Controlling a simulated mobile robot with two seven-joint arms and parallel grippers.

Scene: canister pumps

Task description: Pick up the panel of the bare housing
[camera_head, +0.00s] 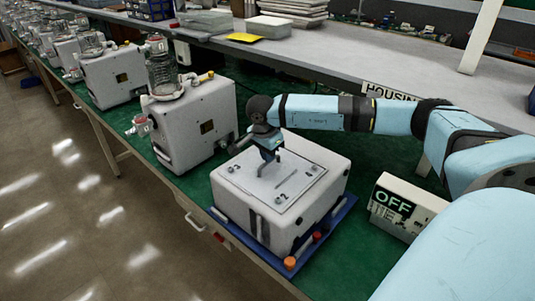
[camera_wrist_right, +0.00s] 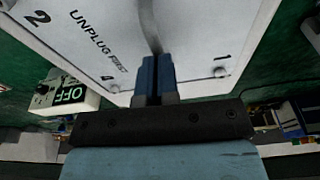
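The bare housing (camera_head: 318,208) is a white box sitting on a blue tray (camera_head: 246,248) on the green bench mat. Its panel (camera_head: 298,176) is a pale plate lying on the top face, with corner fasteners. In the right wrist view the panel (camera_wrist_right: 200,38) shows the numbers 1, 2 and 4 and the words "UNPLUG FIRST". My right gripper (camera_head: 272,158) points down over the middle of the panel. Its blue fingers (camera_wrist_right: 154,72) are close together around the end of a grey curved handle (camera_wrist_right: 147,25). My left gripper is not in view.
A finished pump unit (camera_head: 195,125) with a clear canister stands just left of the housing, with more in a row beyond. A white box marked OFF (camera_head: 400,208) stands to the right. A grey shelf (camera_head: 340,60) with a HOUSING sign runs behind. An orange knob (camera_head: 290,263) is at the tray's front corner.

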